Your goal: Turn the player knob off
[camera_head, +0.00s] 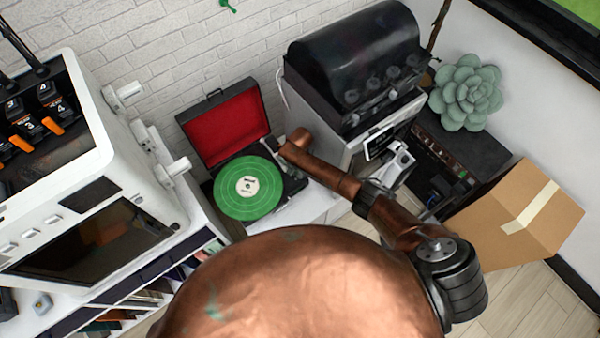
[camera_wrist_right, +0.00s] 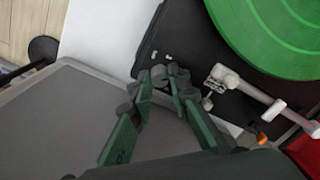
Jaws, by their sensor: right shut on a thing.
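The record player (camera_head: 207,158) stands on the white cabinet with its red-lined lid (camera_head: 225,130) raised. A green record (camera_head: 248,187) lies on it. My right arm reaches over its right side in the head view and hides part of that edge. The knob's setting cannot be read. My left gripper is not in view.
The pale tonearm (camera_wrist_right: 245,90) lies close beside the fingers. A grey machine with a dark domed hood (camera_head: 350,60) stands right of the player. A white machine (camera_head: 110,150) is at left. A cardboard box (camera_head: 535,205) and a succulent (camera_head: 466,93) are at right.

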